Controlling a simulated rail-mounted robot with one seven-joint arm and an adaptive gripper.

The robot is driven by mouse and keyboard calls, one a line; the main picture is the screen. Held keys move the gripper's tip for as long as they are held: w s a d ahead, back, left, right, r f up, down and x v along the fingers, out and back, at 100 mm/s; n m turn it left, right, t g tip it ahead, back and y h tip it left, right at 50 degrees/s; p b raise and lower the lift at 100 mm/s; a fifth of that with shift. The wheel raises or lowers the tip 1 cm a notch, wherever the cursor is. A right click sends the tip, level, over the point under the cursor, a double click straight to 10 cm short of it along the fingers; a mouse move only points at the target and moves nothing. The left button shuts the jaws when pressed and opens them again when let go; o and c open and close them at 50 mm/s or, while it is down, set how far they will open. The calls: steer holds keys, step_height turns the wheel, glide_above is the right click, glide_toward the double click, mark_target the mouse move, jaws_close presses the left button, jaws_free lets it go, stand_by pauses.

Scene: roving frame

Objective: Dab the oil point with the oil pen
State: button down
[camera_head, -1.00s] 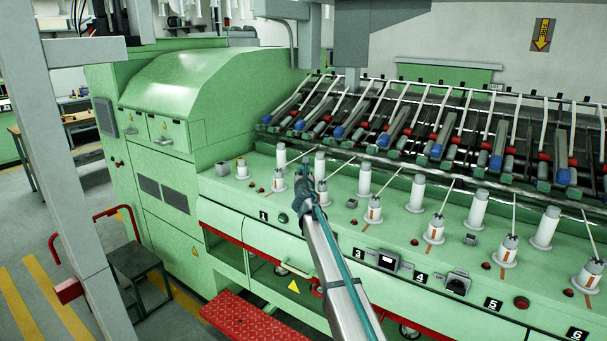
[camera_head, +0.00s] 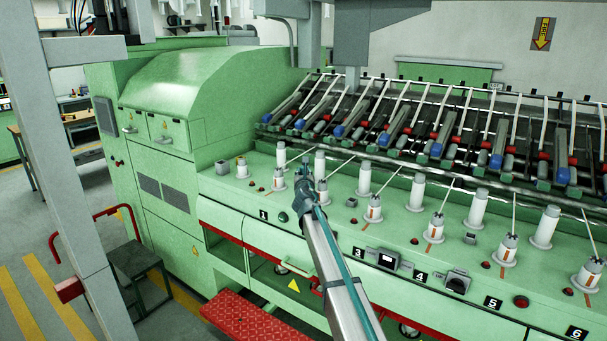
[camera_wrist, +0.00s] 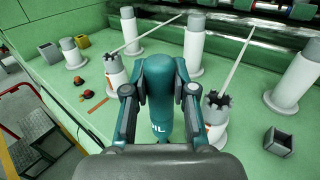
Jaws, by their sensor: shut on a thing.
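The teal oil pen (camera_wrist: 160,85), with part of the word "OIL" showing, stands between the two dark fingers of my gripper (camera_wrist: 160,100) in the wrist view. The fingers are shut on it. Its tip is hidden behind my wrist. In the head view my gripper (camera_head: 304,178) is over the green machine deck (camera_head: 335,210), near the label 1 and the leftmost bobbins. I cannot tell for sure which spot is the oil point, nor whether the pen touches anything.
White bobbins (camera_wrist: 194,42) and shorter spindles with rods (camera_wrist: 215,115) stand close around my gripper. Red knobs (camera_wrist: 87,94), a yellow-topped piece (camera_wrist: 82,41) and a grey square cup (camera_wrist: 278,142) are on the deck. A red step (camera_head: 245,318) lies below the front.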

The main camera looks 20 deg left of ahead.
stand_by(0.5)
step_height(320, 180, up, 4)
steer(key=p, duration=0.4)
steer(key=shift+f, duration=0.35)
